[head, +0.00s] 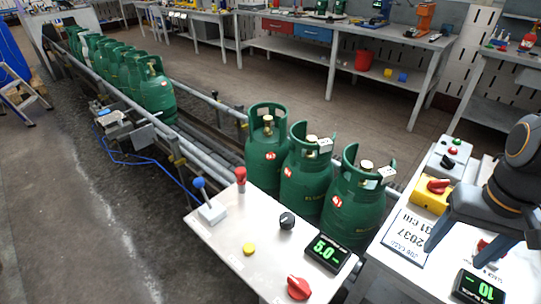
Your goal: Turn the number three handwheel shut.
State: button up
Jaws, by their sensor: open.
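Three green gas cylinders stand upright in a row on the conveyor beside the control panel: a left one (262,153), a middle one (303,180) and a right one (350,205). Each has a brass valve top inside its collar: left (268,120), middle (311,140), right (366,165). I cannot read which handwheel is number three. White tags hang at the middle and right collars. My gripper (468,241) is at the right edge, open, over the white right-hand table and apart from the cylinders. A red knob (487,246) shows close to its fingers.
A control panel (225,245) in front carries a blue-topped lever, a red knob, a black dial and a display reading 5.0. The right-hand table (395,262) holds a printed card, switch boxes and another display. More green cylinders (156,92) line the conveyor at far left.

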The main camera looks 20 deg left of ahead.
aim_at(268, 118)
jog(key=u, duration=0.4)
jog(key=k, duration=1.05)
jog(key=u, duration=1.75)
jog(key=i, duration=3.05)
jog(key=z, duration=1.3)
jog(key=i, duration=1.05)
jog(key=z, duration=0.95)
